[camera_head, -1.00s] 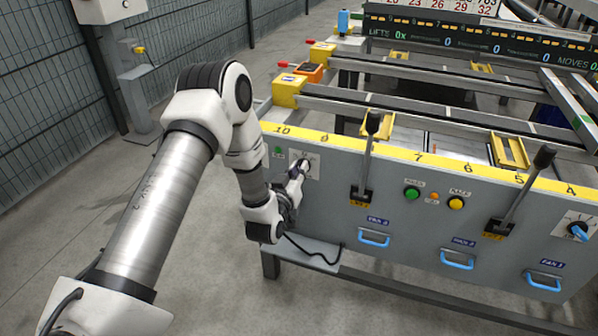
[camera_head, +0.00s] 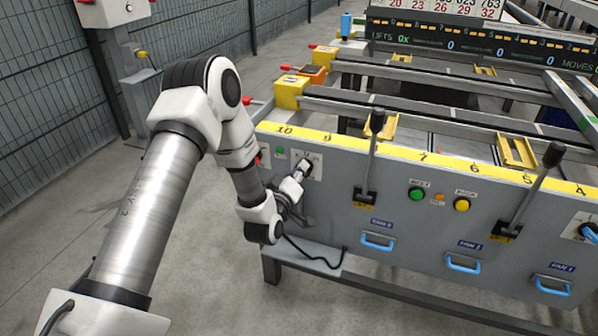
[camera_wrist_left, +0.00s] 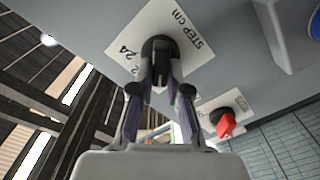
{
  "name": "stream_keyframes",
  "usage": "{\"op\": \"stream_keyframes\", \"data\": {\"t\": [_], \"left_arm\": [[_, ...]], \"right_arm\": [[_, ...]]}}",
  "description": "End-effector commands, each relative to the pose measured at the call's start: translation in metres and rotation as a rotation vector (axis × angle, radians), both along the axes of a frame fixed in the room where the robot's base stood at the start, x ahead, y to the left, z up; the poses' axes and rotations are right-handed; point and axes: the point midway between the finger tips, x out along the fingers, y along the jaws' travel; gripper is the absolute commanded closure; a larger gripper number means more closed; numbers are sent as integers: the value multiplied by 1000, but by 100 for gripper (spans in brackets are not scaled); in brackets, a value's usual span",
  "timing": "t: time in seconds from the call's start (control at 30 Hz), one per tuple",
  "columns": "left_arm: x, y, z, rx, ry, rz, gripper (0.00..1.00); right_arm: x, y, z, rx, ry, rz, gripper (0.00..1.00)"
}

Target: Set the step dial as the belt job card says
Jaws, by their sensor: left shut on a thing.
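The step dial is a black knob on a white plate (camera_head: 315,172) at the left end of the grey front panel. In the left wrist view the plate (camera_wrist_left: 190,22) reads "STEP cm", with "24" legible, and the black knob (camera_wrist_left: 157,46) sits at its middle. My left gripper (camera_head: 301,174) is at this dial; in the left wrist view its two fingers (camera_wrist_left: 160,72) are shut on the knob, one on each side. The fingers hide part of the scale, and I cannot read the pointed value. My right gripper is not in view. I cannot make out a belt job card.
A red knob (camera_wrist_left: 225,122) on its own plate lies near the dial. Two black levers (camera_head: 370,155) (camera_head: 524,190), a green button (camera_head: 417,194), a yellow button (camera_head: 462,204) and blue handles (camera_head: 378,240) are on the panel. A wire fence (camera_head: 50,110) stands at the left.

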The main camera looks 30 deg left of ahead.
Motion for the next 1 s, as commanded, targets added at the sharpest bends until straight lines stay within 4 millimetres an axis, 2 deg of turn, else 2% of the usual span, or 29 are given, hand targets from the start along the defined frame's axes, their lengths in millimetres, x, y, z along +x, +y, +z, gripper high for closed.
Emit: {"op": "stream_keyframes", "data": {"t": [0.27, 0.3, 0.37, 0.67, 0.77, 0.87, 1.0], "left_arm": [[0, 0, 0, -1, -1, 1, 100], [0, 0, 0, -1, -1, 1, 81], [0, 0, 0, 0, -1, 1, 60], [-1, 0, 0, 0, 0, 0, 59], [-8, -2, -1, -1, 3, 0, 59], [-24, -6, -1, -3, 3, 1, 59], [-60, -14, -1, -4, 5, 1, 59]], "right_arm": [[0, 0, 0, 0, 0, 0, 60], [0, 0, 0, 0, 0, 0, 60], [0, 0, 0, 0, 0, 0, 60], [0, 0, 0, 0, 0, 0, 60], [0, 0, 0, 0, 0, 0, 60], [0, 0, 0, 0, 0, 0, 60], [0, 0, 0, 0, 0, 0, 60]]}}
